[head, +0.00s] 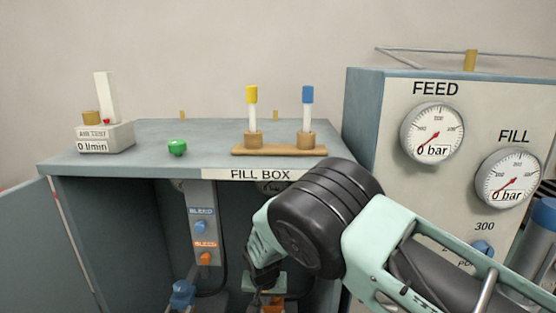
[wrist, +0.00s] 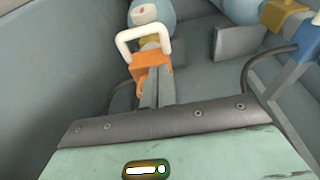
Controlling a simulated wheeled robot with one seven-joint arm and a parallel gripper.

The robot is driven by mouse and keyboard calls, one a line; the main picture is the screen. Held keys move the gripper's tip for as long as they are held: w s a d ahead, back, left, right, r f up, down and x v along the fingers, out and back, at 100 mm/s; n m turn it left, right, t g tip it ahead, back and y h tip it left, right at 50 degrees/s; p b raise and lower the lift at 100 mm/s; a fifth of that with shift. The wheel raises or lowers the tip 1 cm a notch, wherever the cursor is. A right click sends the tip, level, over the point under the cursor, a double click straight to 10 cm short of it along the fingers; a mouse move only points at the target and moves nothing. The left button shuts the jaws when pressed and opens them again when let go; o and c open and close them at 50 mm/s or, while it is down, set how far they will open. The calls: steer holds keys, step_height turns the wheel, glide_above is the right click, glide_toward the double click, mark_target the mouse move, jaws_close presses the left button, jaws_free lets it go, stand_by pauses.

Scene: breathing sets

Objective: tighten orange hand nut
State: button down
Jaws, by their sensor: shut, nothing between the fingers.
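The orange hand nut (wrist: 140,72) is in the upper middle of the wrist view, below a white U-shaped handle. In the head view an orange part (head: 272,304), seemingly the same nut, shows low inside the fill box, partly hidden by my gripper (head: 264,284). In the wrist view my gripper (wrist: 156,84) has its two grey fingers together and empty. The fingers overlap the nut in the picture; whether they touch it I cannot tell. Part of the nut is hidden behind them.
The fill box (head: 185,155) has an open door (head: 45,240) at left. Inside are a bleed panel (head: 203,225) and a blue fitting (head: 182,295). A gauge cabinet (head: 450,175) stands at right. In the wrist view a blue-and-yellow fitting (wrist: 292,20) and dark hose are at right.

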steer(key=shift+w+d, duration=0.2)
steer(key=shift+w, duration=0.15)
stand_by(0.6)
steer(key=shift+d, duration=0.25)
steer(key=shift+s+d+r+b, duration=0.1)
steer(key=shift+d+b, duration=0.3)
steer(key=shift+d, duration=0.75)
steer(key=shift+w+d+r, duration=0.1)
steer(key=shift+w+d, duration=0.15)
steer(key=shift+s, duration=0.25)
